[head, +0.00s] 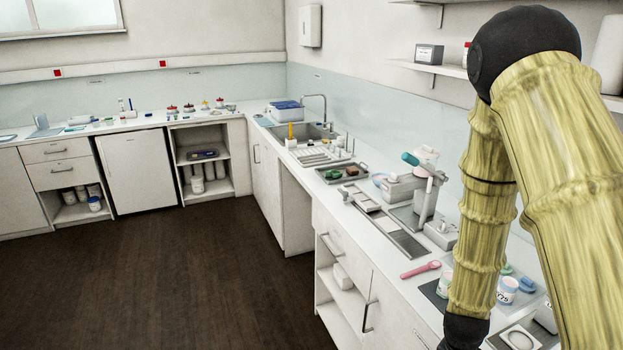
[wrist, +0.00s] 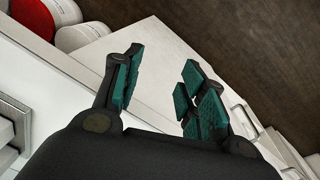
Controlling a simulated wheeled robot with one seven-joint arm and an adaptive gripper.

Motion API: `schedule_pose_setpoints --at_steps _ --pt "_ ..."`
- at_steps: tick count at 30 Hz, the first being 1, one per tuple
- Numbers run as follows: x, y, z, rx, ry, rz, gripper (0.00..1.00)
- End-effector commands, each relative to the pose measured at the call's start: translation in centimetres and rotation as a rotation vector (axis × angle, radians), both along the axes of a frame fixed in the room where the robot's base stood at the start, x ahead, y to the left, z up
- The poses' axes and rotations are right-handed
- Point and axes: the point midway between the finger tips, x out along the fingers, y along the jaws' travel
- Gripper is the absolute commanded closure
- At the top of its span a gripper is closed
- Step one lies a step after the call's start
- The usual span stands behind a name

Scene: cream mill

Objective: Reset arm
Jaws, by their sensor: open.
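My gripper (wrist: 160,88) shows in the wrist view with its two dark fingers and green pads spread apart. Nothing is between the pads. Beyond the fingers is the white counter (wrist: 165,60) and the dark floor past its edge. In the head view my yellow arm bends down at the right, over the near end of the right counter (head: 385,262). The gripper itself is out of the head view, below the bottom edge.
A pink spoon (head: 421,269) and a white cup (head: 507,290) lie near my arm. Farther along are a tray (head: 342,173) and a sink (head: 305,131). A shelf (head: 440,69) hangs behind my arm. The dark floor (head: 180,270) at left is clear.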

Motion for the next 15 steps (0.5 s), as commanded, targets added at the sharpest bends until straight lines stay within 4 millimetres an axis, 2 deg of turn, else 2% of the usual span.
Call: schedule_pose_setpoints --at_steps 1,3,9,15 --pt "-1.3 0.4 -2.4 -0.004 0.016 0.046 0.59" --pt "-2.8 0.8 -4.8 -0.009 0.023 0.116 0.59" --pt "-7.4 2.5 -10.9 -0.004 0.038 0.311 0.59" --pt "-12.5 4.9 -16.0 0.028 0.041 0.498 0.59"
